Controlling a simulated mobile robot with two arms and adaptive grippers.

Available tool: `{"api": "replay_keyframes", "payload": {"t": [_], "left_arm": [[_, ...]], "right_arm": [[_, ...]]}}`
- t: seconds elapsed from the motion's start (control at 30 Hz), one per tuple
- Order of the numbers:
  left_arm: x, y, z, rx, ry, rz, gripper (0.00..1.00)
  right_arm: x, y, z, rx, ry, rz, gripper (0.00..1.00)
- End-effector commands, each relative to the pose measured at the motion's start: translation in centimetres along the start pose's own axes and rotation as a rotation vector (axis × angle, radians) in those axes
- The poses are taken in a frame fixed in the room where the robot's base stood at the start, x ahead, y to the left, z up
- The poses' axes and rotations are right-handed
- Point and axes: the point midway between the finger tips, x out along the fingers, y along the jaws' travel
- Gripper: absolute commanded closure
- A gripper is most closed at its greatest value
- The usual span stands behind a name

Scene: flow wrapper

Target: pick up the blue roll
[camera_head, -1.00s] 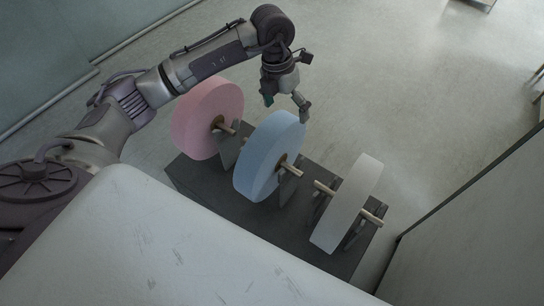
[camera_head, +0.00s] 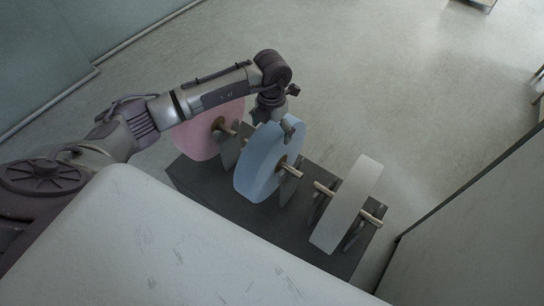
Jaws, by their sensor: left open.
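The blue roll (camera_head: 262,165) stands upright on its rod in the middle of a dark stand (camera_head: 210,185), between a pink and a white roll. My left gripper (camera_head: 272,124) is at the top of the blue roll, pointing down, with one finger showing on the right side of its upper rim. The other finger is mostly hidden behind the roll and wrist. The gripper is open; whether it touches the roll I cannot tell. My right gripper does not show.
The pink roll (camera_head: 199,138) is left of the blue one, partly behind my left arm. The white roll (camera_head: 347,203) is to the right. A light surface (camera_head: 150,250) fills the lower left. A grey panel (camera_head: 475,235) stands at the right. The floor behind is clear.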

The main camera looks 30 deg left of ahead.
Motion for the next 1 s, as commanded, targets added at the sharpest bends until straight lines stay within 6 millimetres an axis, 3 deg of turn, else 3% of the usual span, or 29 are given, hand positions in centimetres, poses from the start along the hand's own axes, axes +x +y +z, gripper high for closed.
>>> {"api": "replay_keyframes", "payload": {"t": [0.2, 0.47, 0.9, 1.0], "left_arm": [[2.5, -0.1, 0.0, 0.000, 0.002, -0.001, 0.00], [2.6, -0.1, 0.0, 0.001, 0.000, 0.000, 0.02], [2.6, -0.1, 0.0, 0.000, 0.000, -0.001, 0.75], [2.4, -0.1, 0.2, 0.000, -0.005, -0.002, 0.83]], "right_arm": [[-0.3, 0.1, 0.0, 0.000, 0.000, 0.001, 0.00], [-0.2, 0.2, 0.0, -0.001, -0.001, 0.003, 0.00], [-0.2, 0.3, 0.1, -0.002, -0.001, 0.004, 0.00], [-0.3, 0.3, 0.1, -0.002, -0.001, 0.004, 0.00]]}}
